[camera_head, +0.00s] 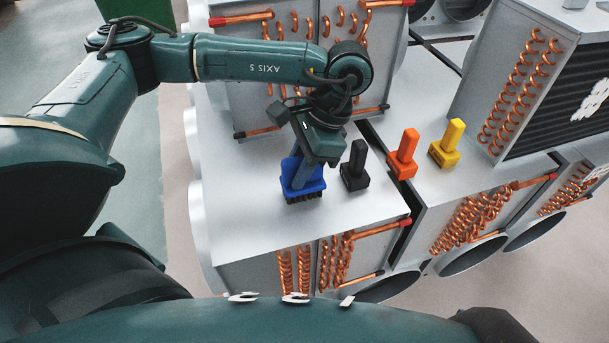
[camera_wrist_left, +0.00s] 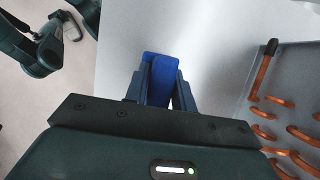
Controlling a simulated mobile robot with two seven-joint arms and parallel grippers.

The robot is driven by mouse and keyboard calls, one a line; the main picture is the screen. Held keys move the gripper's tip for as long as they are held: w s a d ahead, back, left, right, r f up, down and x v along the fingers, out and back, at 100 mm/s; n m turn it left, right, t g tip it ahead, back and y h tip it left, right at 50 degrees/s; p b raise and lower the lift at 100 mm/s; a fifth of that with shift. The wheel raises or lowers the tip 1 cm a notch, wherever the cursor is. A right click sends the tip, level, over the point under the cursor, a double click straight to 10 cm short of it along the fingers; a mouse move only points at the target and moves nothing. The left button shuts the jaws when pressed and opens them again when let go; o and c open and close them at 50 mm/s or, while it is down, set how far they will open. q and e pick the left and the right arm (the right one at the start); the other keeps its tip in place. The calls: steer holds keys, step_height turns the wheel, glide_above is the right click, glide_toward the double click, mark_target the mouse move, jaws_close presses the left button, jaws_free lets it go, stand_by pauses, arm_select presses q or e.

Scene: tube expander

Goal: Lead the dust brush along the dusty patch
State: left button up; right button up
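The blue dust brush (camera_head: 303,188) stands upright on the bare metal top of the unit at the left, bristles down. Its black bristles meet the surface or are just above it; I cannot tell which. My left gripper (camera_head: 303,165) comes down from above and is shut on the brush's handle. In the left wrist view, the blue brush (camera_wrist_left: 159,75) shows between the two fingers (camera_wrist_left: 157,92). No dusty patch stands out on the grey metal. A dark green part, likely of my right arm, shows at the wrist view's upper left; its gripper cannot be made out.
A finned unit (camera_head: 555,95) with copper coils rises at the right. A coil panel (camera_head: 282,95) stands behind the gripper. The metal top (camera_head: 245,215) is clear at front left.

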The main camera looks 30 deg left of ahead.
arm_select(q)
jaws_close()
steer(key=shift+r, duration=0.15)
steer(key=shift+r+p, duration=1.95)
steer(key=shift+r, duration=1.45)
